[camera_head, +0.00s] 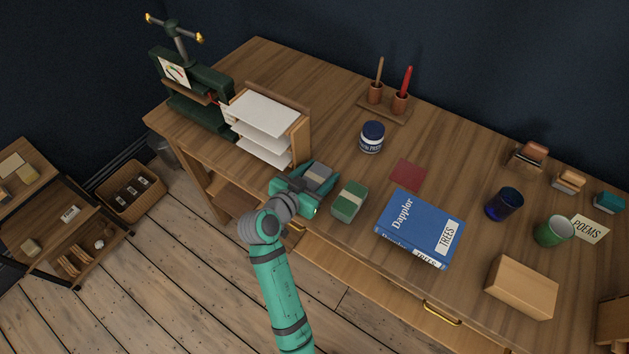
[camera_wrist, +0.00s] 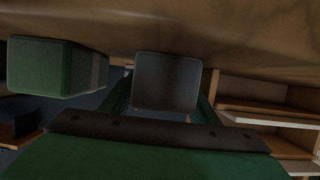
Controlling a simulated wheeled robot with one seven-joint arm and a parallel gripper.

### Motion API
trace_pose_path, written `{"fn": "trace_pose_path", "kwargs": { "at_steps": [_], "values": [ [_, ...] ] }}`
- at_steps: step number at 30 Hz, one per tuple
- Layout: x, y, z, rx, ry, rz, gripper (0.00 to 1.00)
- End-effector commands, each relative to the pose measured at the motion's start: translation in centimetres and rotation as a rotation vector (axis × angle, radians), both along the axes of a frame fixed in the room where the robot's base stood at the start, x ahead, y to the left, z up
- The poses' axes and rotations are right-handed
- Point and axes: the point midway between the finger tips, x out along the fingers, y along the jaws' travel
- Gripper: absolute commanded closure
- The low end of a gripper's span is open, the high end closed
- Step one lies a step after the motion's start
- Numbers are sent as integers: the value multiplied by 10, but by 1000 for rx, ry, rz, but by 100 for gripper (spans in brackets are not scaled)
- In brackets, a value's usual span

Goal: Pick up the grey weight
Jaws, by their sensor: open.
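The grey weight (camera_head: 318,175) is a small block with a lighter band. It is on the desk near the front edge, just right of the paper tray. My gripper (camera_head: 313,181) is open around it, with a teal finger on each side. In the wrist view the weight (camera_wrist: 167,82) shows as a dark grey block end between my two fingers (camera_wrist: 164,100). Whether the fingers touch it I cannot tell. My gripper hides part of the weight in the head view.
A green block (camera_head: 350,201) with a pale band stands close to the right of my gripper; it also shows in the wrist view (camera_wrist: 42,67). The paper tray (camera_head: 300,137) is close on the left. A blue book (camera_head: 415,222) lies farther right. An ink jar (camera_head: 372,136) stands behind.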

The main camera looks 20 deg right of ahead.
Motion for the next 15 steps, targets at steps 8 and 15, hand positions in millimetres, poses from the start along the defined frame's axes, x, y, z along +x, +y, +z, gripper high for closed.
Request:
{"fn": "trace_pose_path", "kwargs": {
  "at_steps": [8,15],
  "values": [
    [7,-8,-4,1,0,2,45],
    [7,-8,-4,0,0,1,76]
  ]
}}
